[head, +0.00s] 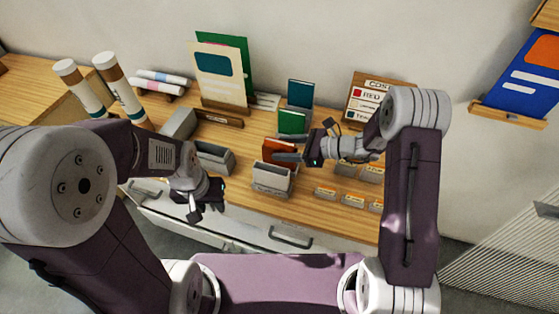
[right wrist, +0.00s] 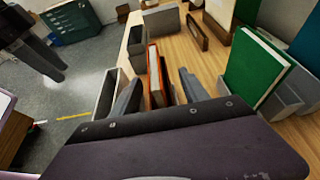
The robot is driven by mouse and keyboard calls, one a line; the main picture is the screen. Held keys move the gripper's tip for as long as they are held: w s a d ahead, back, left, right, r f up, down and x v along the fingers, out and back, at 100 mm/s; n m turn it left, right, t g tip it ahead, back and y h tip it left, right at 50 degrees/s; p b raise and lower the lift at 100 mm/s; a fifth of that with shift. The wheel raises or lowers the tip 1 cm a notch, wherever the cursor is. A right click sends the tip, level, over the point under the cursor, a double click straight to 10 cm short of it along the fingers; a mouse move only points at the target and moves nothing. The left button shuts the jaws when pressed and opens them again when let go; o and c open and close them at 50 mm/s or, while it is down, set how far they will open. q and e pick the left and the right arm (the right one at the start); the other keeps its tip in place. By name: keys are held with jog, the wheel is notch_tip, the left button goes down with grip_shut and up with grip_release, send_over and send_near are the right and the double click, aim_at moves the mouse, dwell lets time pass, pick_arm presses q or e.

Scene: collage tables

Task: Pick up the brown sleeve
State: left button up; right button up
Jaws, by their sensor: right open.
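The brown sleeve (head: 276,148), orange-brown with a pale edge, stands upright at the middle of the table, just behind a grey slotted holder (head: 271,181). My right gripper (head: 284,148) is open, with its fingers on either side of the sleeve. In the right wrist view the sleeve (right wrist: 157,72) rises between the two grey fingers (right wrist: 160,92), apart from the right one. Its lower part is hidden, so I cannot tell what it rests in. My left gripper (head: 207,202) hangs empty over the table's front edge, its jaw opening unclear.
A green book (head: 291,122) stands close behind the sleeve, and it shows at right in the right wrist view (right wrist: 256,66). A teal book (head: 301,93) is farther back. Another grey holder (head: 214,159) stands to the left. Small label cards (head: 352,200) sit right of the holder.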

jog(key=shift+s, duration=0.15)
grip_shut()
pick_arm(q)
jog(key=shift+s, duration=0.1)
pick_arm(e)
jog(key=shift+r, duration=0.15)
